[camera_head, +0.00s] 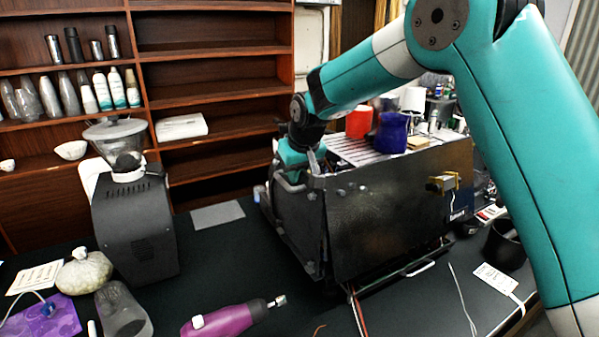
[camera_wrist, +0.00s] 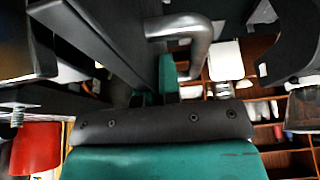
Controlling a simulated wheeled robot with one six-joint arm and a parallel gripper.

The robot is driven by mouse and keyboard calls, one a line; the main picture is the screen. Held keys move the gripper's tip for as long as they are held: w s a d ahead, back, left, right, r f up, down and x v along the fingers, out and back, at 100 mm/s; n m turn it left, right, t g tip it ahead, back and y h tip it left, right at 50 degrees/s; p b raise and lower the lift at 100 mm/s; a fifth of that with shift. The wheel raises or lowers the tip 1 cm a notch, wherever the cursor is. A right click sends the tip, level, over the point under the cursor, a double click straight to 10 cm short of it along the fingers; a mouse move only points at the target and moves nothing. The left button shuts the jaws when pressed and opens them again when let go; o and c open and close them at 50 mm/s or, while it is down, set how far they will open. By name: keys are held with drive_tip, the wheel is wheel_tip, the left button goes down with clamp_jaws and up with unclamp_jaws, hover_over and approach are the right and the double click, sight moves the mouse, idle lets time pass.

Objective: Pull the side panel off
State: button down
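The brewer's side panel (camera_head: 390,225) is a large dark, speckled plate on the side of the machine facing me. It stands nearly upright, with a narrow gap along its left edge. My gripper (camera_head: 314,162) is at the panel's upper left corner, by the machine's top edge. In the wrist view a dark plate edge (camera_wrist: 112,45) runs down to the teal fingers (camera_wrist: 157,93), apparently between them. Whether the fingers press on it is hidden. A bent metal pipe (camera_wrist: 185,30) is just beside the fingers.
A red cup (camera_head: 359,122) and a blue cup (camera_head: 391,133) stand on the brewer's top. A grinder (camera_head: 133,220) stands to the left, and a purple power screwdriver (camera_head: 228,319) lies in front. Loose wires (camera_head: 357,310) hang below the panel. Dark counter between grinder and brewer is mostly clear.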

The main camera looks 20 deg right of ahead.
drive_tip(key=shift+a+r, duration=0.2)
drive_tip(key=shift+a, duration=0.05)
drive_tip(key=shift+s+a+r, duration=0.1)
drive_tip(key=shift+s+a, duration=0.05)
drive_tip(key=shift+a, duration=0.5)
drive_tip(key=shift+a+r, duration=0.1)
drive_tip(key=a, duration=0.2)
drive_tip(key=a+p, duration=0.1)
drive_tip(key=shift+s+a+r, duration=0.4)
idle(0.5)
